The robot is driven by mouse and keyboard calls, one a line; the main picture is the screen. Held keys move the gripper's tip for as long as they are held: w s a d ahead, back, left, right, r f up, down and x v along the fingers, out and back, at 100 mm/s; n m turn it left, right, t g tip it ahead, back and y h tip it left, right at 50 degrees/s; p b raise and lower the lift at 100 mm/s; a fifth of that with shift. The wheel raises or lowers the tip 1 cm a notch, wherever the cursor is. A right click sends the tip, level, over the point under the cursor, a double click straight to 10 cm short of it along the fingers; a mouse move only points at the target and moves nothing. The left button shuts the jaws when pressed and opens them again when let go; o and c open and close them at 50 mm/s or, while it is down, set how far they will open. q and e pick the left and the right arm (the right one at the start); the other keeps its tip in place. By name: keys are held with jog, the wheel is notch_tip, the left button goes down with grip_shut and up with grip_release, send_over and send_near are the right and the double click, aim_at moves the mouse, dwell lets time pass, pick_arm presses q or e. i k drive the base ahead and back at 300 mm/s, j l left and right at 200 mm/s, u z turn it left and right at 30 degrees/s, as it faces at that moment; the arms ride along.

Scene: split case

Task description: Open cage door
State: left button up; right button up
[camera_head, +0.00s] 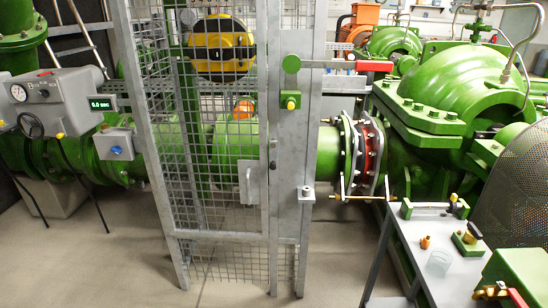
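A grey wire-mesh cage (222,150) stands upright in the middle of the view. Its front has a mesh door panel in a metal frame, and this looks closed against the post (298,150) at right. A small pale pull handle (249,185) sits on the door's lower right. Neither of my grippers is in view.
Green pipes and a large green pump (450,90) fill the back and right. A grey table (420,245) with small parts stands at lower right. A grey box with a gauge (65,100) is at left. The floor (100,270) before the cage is clear.

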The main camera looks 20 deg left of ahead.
aim_at(252, 175)
jog(key=i+u, duration=0.1)
jog(key=u, duration=0.8)
jog(key=i+u, duration=0.15)
jog(key=u, duration=0.35)
jog(key=i+l+u, duration=0.5)
jog(key=l+u, duration=0.15)
